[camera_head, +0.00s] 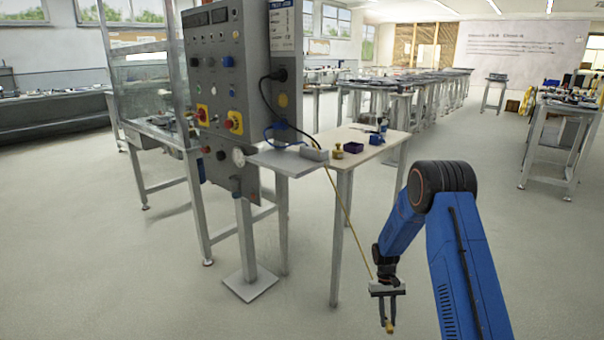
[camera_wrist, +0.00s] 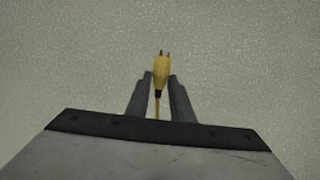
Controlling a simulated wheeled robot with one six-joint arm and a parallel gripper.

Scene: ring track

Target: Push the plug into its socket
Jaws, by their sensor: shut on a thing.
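My gripper (camera_head: 388,308) hangs low over the floor at the right of the head view, in front of the tables. In the wrist view its two grey fingers (camera_wrist: 160,85) are shut on a yellow plug (camera_wrist: 162,68). The plug's two prongs point away from the palm. In the head view the plug (camera_head: 389,327) shows as a small yellow tip below the fingers. A thin yellow cord (camera_head: 344,208) runs from the gripper up to the small grey shelf. A grey block (camera_head: 314,154) sits on that shelf; I cannot tell whether it holds the socket.
A grey control panel (camera_head: 215,75) on a post stands left, with a black cable plugged into its side. The small grey shelf (camera_head: 285,165) adjoins a light-topped table (camera_head: 365,140) with small items. The floor (camera_head: 130,280) between is clear.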

